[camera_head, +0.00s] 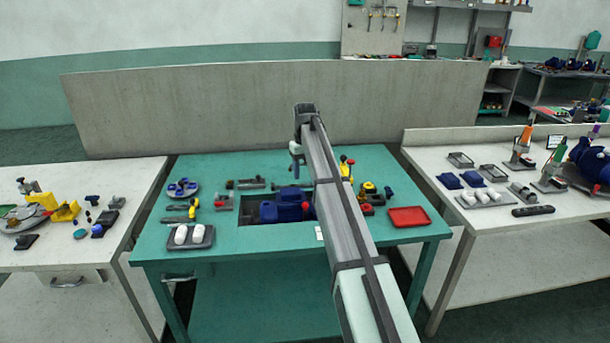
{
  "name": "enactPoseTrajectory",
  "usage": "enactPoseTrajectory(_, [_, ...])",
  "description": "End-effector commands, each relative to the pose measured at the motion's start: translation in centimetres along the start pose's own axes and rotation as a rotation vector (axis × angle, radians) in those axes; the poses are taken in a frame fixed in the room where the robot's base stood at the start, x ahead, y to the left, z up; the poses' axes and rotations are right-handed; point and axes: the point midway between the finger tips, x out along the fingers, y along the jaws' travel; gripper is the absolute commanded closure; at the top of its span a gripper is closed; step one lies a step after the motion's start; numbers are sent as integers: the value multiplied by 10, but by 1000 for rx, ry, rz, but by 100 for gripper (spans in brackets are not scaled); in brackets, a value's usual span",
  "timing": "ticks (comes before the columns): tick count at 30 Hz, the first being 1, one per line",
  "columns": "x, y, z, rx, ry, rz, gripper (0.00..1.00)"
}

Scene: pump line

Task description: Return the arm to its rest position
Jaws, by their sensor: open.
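My arm reaches up from the bottom of the head view across the green table (265,290). Its far end is raised above the back part of the table. My gripper (296,170) hangs down from that end, small in the picture, and is open. I see nothing held in it. A blue pump (283,207) sits in the dark recess at the middle of the table, below and in front of my gripper. My arm hides part of the table to the right of the pump.
A grey tray with white pieces (191,237) is front left, a round plate with blue parts (182,188) back left. A red tray (409,216) is at right. White side tables (60,261) (489,221) flank the green one. A grey partition (200,105) stands behind.

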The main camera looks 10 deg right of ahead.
Motion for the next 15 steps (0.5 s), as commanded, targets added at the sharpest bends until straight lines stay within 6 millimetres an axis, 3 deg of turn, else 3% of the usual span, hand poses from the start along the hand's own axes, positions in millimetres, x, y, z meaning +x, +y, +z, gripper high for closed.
enactPoseTrajectory(9, [4,-1,6,-1,-1,3,46])
enactPoseTrajectory(11, [10,-3,18,-4,-4,9,46])
enactPoseTrajectory(15, [36,-9,69,-19,-12,43,46])
